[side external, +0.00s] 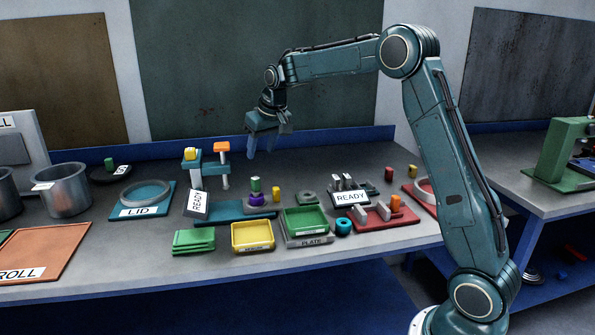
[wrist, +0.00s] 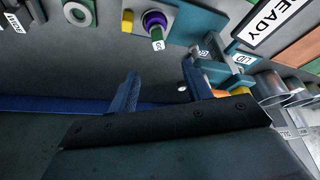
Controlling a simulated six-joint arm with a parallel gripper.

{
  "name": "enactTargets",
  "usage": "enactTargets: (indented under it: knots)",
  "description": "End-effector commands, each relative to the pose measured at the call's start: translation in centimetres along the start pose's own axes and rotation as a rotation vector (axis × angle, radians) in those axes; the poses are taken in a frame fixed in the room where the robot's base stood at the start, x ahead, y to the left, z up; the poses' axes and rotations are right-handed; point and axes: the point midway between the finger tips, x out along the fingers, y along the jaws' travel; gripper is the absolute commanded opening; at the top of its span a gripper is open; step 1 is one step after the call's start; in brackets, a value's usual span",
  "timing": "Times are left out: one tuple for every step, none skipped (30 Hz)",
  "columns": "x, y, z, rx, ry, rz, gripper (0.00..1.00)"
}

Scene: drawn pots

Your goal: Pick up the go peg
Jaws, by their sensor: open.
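A green peg (side external: 256,184) stands upright in a purple ring (side external: 257,199) on a blue-green plate (side external: 230,208). In the wrist view the green peg (wrist: 157,35) carries a small white label that may read GO, but it is too small to be sure. Another green peg (side external: 109,164) stands on a dark disc at the back left, with a small label beside it that I cannot read. My gripper (side external: 267,139) is open and empty, high above the back of the bench. In the wrist view my gripper (wrist: 160,92) has nothing between its fingers.
A yellow peg (side external: 276,195) stands close right of the green one. A blue-green stand with an orange cap (side external: 221,146) rises just left of my gripper. A READY sign (side external: 196,203), a yellow tray (side external: 252,236) and a green tray (side external: 305,220) are nearby.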

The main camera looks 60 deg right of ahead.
Motion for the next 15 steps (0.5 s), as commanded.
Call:
enactTargets:
  knots:
    - [0.2, 0.0, 0.0, 0.000, -0.002, 0.000, 0.50]
    - [0.4, 0.0, 0.1, 0.000, -0.002, 0.000, 0.50]
    - [0.6, 0.0, 0.1, 0.000, -0.003, 0.000, 0.50]
    - [0.9, 0.0, 0.1, 0.000, -0.003, 0.000, 0.50]
    - [1.1, 0.0, 0.1, 0.000, -0.003, 0.000, 0.50]
    - [1.6, 0.0, 0.1, 0.000, -0.003, 0.000, 0.50]
    - [1.9, 0.0, 0.1, 0.000, -0.004, 0.000, 0.50]
    - [2.3, 0.0, 0.1, 0.000, -0.004, 0.000, 0.50]
    - [2.9, 0.0, 0.1, 0.000, -0.004, 0.000, 0.50]
    - [3.3, 0.0, 0.1, 0.000, -0.004, 0.000, 0.50]
    - [3.8, 0.0, 0.1, 0.000, -0.005, 0.000, 0.50]
    - [4.4, 0.0, 0.1, 0.000, -0.005, 0.000, 0.50]
    - [4.9, 0.0, 0.1, 0.000, -0.004, 0.000, 0.50]
    - [5.3, 0.0, 0.1, 0.000, -0.005, 0.000, 0.50]
    - [5.9, 0.0, 0.2, 0.000, -0.004, 0.000, 0.50]
